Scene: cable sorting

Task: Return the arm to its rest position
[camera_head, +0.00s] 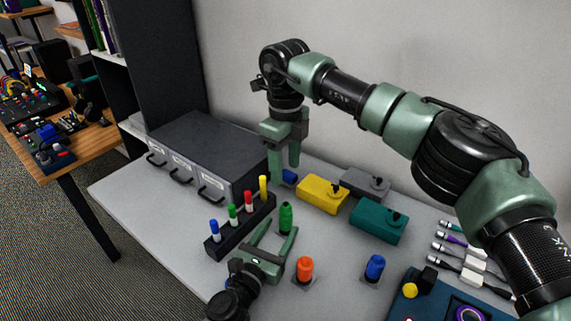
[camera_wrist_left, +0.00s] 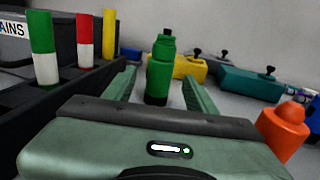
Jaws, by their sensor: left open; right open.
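My left gripper (camera_head: 279,228) is low over the white table, open, with its fingers reaching away from the front edge. A green bottle-shaped object (camera_head: 286,218) stands upright at its fingertips. In the left wrist view this green object (camera_wrist_left: 159,75) shows between the two open fingers (camera_wrist_left: 160,84), with gaps on both sides; I cannot tell its exact depth against the tips. My right gripper (camera_head: 286,168) hangs pointing down from the arm that comes in from the right. It is open and empty, near a small blue object (camera_head: 290,177) at the back.
A black rack (camera_head: 243,227) with several markers stands left of my left gripper, before a grey drawer unit (camera_head: 205,155). Yellow (camera_head: 322,194), grey and teal (camera_head: 377,223) boxes lie behind. Cables (camera_head: 466,262) lie far right.

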